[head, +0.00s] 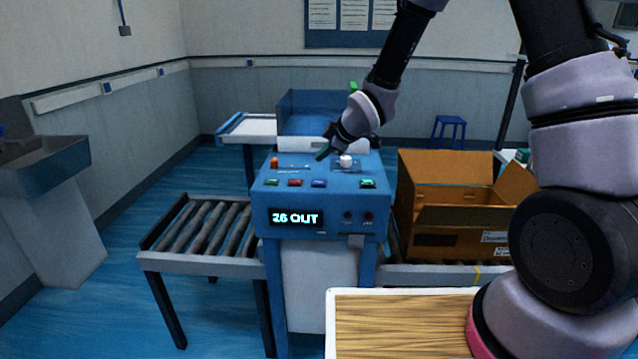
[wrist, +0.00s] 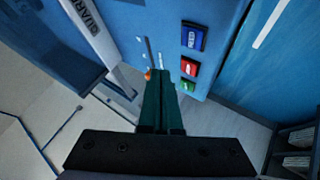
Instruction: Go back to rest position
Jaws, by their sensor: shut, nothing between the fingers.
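My arm reaches from the right side of the head view toward the blue control console (head: 325,190). My gripper (head: 322,155) is above the top of the console, between the orange knob (head: 274,162) and the white knob (head: 346,161). In the wrist view its two dark green fingers (wrist: 162,78) are together with nothing between them. Blue, red and green buttons (wrist: 190,65) show beside the fingertips there. I cannot tell whether the fingertips touch the console.
A roller conveyor (head: 205,228) stands left of the console. An open cardboard box (head: 455,205) sits on the conveyor at right. A wooden-topped table (head: 400,325) is in front. A sink (head: 45,165) is at far left. A blue stool (head: 449,130) stands behind. Open floor lies at left.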

